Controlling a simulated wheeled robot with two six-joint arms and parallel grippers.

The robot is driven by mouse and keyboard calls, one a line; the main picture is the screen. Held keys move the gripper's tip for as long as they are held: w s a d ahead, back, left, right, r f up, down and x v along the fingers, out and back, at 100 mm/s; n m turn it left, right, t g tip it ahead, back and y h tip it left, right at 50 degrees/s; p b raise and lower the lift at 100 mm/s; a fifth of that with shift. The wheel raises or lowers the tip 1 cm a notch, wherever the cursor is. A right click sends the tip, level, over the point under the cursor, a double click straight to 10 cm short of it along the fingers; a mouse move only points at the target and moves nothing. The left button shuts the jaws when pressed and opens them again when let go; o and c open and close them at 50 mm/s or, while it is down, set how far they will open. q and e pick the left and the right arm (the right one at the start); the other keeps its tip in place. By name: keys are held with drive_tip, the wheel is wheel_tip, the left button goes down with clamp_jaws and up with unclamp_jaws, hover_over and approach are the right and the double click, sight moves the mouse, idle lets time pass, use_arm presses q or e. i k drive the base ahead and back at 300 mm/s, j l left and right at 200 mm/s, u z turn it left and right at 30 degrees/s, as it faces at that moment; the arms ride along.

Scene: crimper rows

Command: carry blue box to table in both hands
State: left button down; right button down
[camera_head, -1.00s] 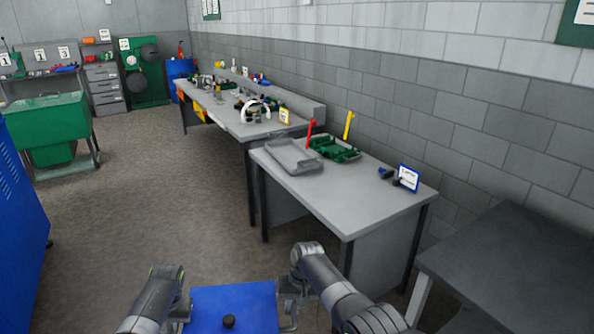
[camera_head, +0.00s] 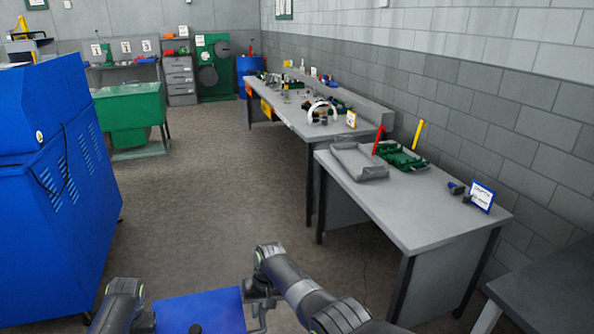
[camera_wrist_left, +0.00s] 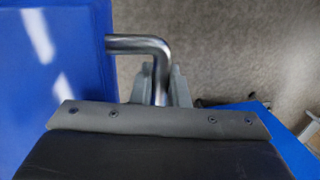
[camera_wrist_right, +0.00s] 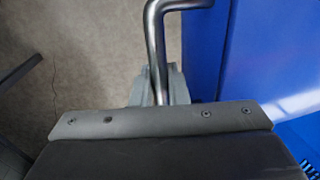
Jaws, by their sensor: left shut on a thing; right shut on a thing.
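The blue box (camera_head: 205,312) with a black knob on top is at the bottom of the head view, held between my two arms. My left gripper (camera_wrist_left: 160,88) is shut on a bent metal handle (camera_wrist_left: 140,46) on the box's side. My right gripper (camera_wrist_right: 160,88) is shut on the matching handle (camera_wrist_right: 156,35) on the other side; it shows at the box's right edge in the head view (camera_head: 262,300). The near grey table (camera_head: 425,215) stands ahead to the right, apart from the box.
On the near table are a grey tray (camera_head: 358,163), a green tray (camera_head: 400,157) with red and yellow upright pieces, and a small sign (camera_head: 481,196). A blue cabinet (camera_head: 60,180) stands left. A dark table (camera_head: 550,290) is at bottom right. The floor (camera_head: 210,210) between is clear.

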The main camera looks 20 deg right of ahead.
sight(412, 207)
drive_tip(key=i, duration=2.8)
drive_tip(key=i+z, duration=0.15)
drive_tip(key=z, duration=2.7)
